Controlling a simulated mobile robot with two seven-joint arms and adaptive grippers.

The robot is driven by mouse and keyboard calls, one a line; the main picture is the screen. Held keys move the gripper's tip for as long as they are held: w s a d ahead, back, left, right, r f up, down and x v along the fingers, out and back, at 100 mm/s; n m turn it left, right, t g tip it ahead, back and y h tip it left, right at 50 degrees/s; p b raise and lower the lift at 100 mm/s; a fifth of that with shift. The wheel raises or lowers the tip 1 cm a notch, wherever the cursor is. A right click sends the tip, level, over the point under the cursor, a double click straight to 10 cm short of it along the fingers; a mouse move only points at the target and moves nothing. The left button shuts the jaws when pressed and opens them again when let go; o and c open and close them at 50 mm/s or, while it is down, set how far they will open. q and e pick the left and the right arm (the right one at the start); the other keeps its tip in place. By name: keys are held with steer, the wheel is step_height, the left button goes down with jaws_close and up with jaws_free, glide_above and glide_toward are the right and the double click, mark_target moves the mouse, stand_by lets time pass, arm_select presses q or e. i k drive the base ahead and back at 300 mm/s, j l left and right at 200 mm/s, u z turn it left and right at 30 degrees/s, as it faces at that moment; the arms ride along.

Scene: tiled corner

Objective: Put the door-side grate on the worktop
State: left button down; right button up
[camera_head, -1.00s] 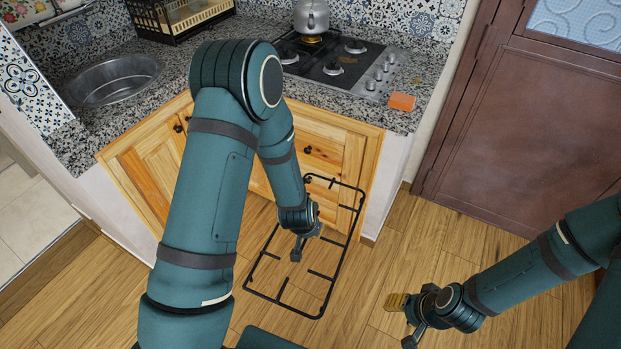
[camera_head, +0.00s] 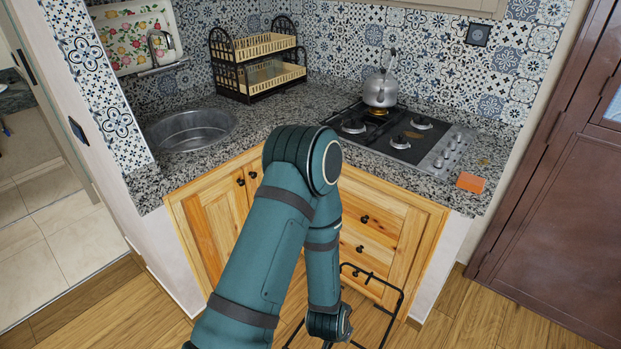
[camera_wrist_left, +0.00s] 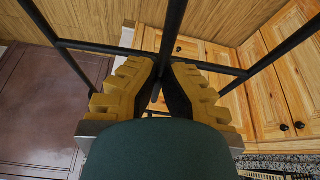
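The black wire grate (camera_head: 374,276) shows low in the head view, in front of the wooden cabinet; its lower part is cut off by the frame. In the left wrist view its bars (camera_wrist_left: 100,48) cross the picture. My left gripper's ribbed yellow fingers (camera_wrist_left: 160,72) are closed together on a grate bar. In the head view the left wrist is at the bottom edge, with the fingertips out of sight. The speckled granite worktop (camera_head: 290,112) is above and beyond the grate, around the sink and hob. My right gripper is out of view.
A kettle (camera_head: 380,88) stands on the back of the hob (camera_head: 432,150). An orange block (camera_head: 470,182) lies at the worktop's front right corner. A dish rack (camera_head: 258,70) and a sink (camera_head: 190,130) are at the left. A brown door (camera_head: 560,200) stands at the right.

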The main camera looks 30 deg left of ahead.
mark_target(317, 107)
steer(key=j+z, duration=0.15)
steer(key=j, duration=0.35)
steer(key=j+z, duration=0.1)
steer(key=j, duration=0.35)
steer(key=k+j+z, duration=0.15)
steer(key=j, duration=0.35)
steer(key=j+z, duration=0.1)
steer(key=j, duration=0.35)
steer(key=k+j+z, duration=0.15)
steer(key=j, duration=0.35)
steer(key=k+j+z, duration=0.1)
steer(key=j, duration=0.35)
